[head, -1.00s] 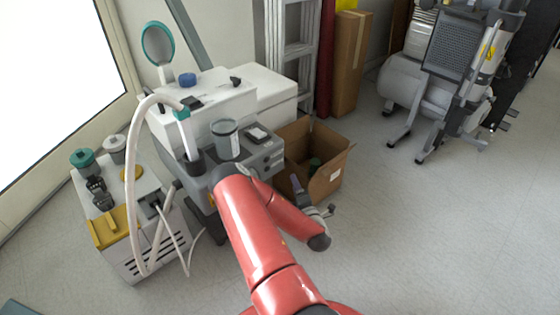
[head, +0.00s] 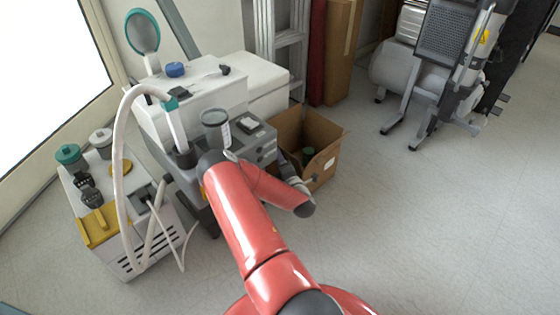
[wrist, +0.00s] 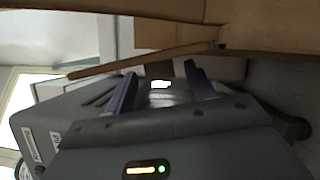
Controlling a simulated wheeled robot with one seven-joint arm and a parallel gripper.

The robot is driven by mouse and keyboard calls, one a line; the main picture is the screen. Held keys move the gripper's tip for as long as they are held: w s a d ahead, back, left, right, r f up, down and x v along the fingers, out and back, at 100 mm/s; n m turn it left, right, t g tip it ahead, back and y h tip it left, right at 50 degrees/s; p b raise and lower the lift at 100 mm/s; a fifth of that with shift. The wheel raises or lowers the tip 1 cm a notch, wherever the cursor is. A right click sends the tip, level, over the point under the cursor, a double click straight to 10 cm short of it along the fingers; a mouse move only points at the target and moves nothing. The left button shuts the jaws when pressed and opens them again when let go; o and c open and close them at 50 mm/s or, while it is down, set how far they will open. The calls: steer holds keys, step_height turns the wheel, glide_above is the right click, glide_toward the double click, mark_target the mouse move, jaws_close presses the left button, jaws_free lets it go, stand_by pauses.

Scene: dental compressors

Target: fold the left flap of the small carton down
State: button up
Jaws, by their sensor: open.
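The small carton (head: 318,133) is a brown open-topped cardboard box on the floor, right of the grey-and-white compressor unit. A dark green round item (head: 308,153) shows inside it. In the wrist view the carton (wrist: 270,37) fills the top right. A thin cardboard panel (wrist: 135,62), seen nearly edge-on, sticks out to its left; it looks like a flap, but I cannot tell which. My gripper (wrist: 160,88) is open and empty, its two purple fingers apart just below that panel in the picture. I cannot tell whether they touch it.
The compressor unit (head: 205,105) stands close left of the carton. A white unit with a yellow handle (head: 98,228) and a looping hose is further left. A ladder (head: 283,45) and a tall carton (head: 341,50) stand behind.

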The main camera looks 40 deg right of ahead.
mark_target(287, 155)
steer(key=c, duration=1)
steer(key=shift+r, duration=0.1)
steer(key=m+g+p, duration=0.1)
steer(key=m, duration=0.1)
steer(key=d+r+m+p, duration=0.1)
steer(key=m, duration=0.1)
steer(key=d+m+g+p, duration=0.1)
steer(key=m, duration=0.1)
steer(key=shift+r+g+y+p, duration=0.3)
steer(key=shift+r+y+p, duration=0.05)
steer(key=shift+y, duration=0.05)
steer(key=shift+w+d+m+y+p, duration=0.1)
steer(key=shift+d+m+y+p, duration=0.25)
steer(key=shift+m, duration=0.55)
steer(key=shift+f, duration=0.1)
